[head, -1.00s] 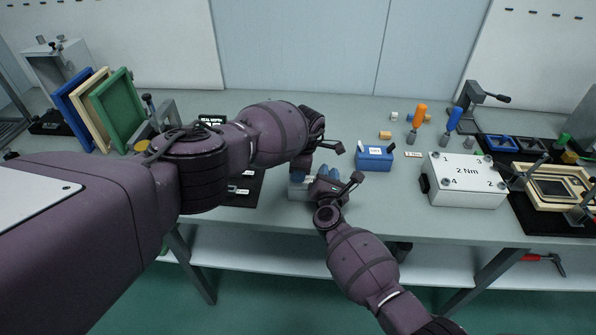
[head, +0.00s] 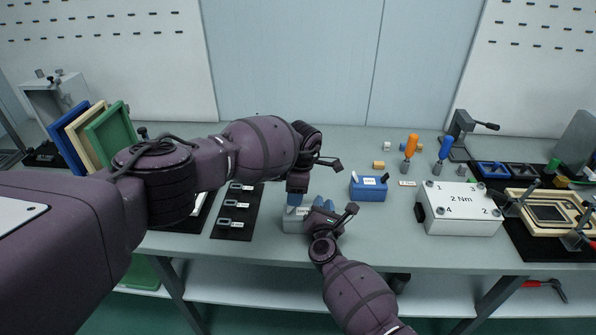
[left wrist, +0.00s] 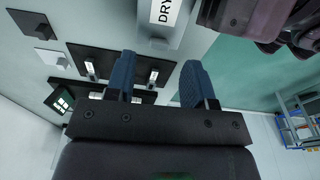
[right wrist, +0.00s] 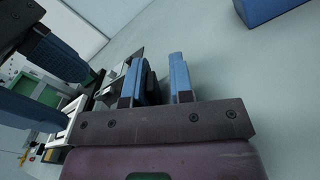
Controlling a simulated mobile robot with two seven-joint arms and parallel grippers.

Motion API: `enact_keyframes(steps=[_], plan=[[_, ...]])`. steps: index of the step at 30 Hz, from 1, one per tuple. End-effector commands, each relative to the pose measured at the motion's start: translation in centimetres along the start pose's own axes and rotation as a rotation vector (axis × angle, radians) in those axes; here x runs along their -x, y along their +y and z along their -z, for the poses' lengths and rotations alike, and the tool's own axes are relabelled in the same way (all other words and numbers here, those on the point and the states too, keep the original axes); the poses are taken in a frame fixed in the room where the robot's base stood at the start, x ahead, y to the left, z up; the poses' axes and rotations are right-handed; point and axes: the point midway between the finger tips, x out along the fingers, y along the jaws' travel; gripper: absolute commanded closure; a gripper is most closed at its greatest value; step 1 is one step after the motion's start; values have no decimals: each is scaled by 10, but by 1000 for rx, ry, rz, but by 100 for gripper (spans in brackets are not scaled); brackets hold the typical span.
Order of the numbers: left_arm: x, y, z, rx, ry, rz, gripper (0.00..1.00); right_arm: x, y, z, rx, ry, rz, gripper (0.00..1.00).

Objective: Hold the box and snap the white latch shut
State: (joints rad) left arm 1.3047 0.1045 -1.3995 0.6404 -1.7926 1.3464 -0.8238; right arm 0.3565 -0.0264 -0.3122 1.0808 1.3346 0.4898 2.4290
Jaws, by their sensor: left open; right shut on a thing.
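The grey box (head: 292,225) stands on the bench near its front edge, mostly behind my grippers in the head view. It also shows in the left wrist view (left wrist: 183,36) with a label reading "DRY". My right gripper (head: 324,206) is shut at the box's right side; a dark part lies between its fingers in the right wrist view (right wrist: 155,82). My left gripper (head: 297,198) is open, fingers pointing down just above the box; no object shows between its fingertips (left wrist: 160,75). A white piece (right wrist: 72,118), possibly the latch, shows beside the left fingers; whether it is shut I cannot tell.
A blue box (head: 369,190) stands to the right, and a white "2 Nm" box (head: 460,213) farther right. A black mat (head: 229,226) with small latch-like parts lies left. Orange (head: 410,146) and blue screwdrivers (head: 445,150) stand behind. Bench between the boxes is clear.

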Motion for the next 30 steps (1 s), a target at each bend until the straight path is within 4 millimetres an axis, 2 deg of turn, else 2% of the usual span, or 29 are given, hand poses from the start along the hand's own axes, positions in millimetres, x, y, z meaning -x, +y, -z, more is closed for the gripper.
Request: enact_keyframes(steps=[6,12,17,28,29,30], plan=[[41,0,0,-1,1,-1,51,1,-2,3,-1,5,2,100],[65,0,0,0,0,1,51,1,-2,3,0,5,2,100],[72,-1,0,0,0,1,51,1,-2,3,0,5,3,100],[72,-1,0,0,0,2,51,1,-2,3,0,5,3,100],[72,-1,0,0,0,2,51,1,-2,3,0,5,3,74],[72,-1,0,0,0,2,51,1,-2,2,0,5,3,68]])
